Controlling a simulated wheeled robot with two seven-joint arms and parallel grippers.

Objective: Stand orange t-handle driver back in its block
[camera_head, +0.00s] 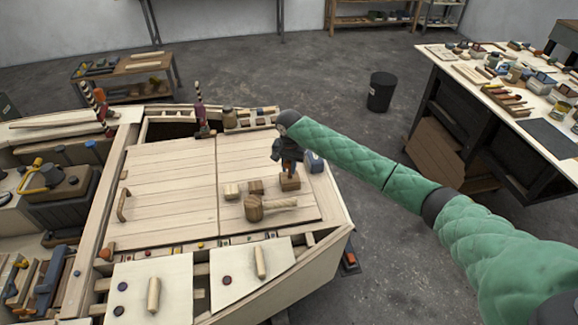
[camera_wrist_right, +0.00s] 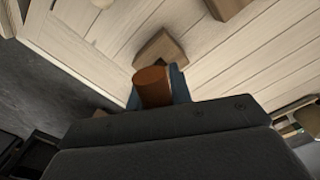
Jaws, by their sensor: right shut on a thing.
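My right gripper (camera_head: 288,160) reaches over the right part of the pale plank deck, pointing down and shut on the orange t-handle driver. In the right wrist view the driver's orange-brown rounded handle end (camera_wrist_right: 152,88) shows at the edge of the dark gripper body; the rest of it is hidden. A small brown wooden block (camera_head: 290,183) sits on the deck just below the gripper; a wooden block also shows in the right wrist view (camera_wrist_right: 158,47), just beyond the handle. I cannot tell whether the driver touches the block. My left gripper is not in view.
A wooden mallet (camera_head: 268,207), a brown block (camera_head: 256,187) and a pale block (camera_head: 231,191) lie left of the gripper. A blue-grey object (camera_head: 314,161) stands close to its right. The left deck panel (camera_head: 165,190) is mostly clear.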

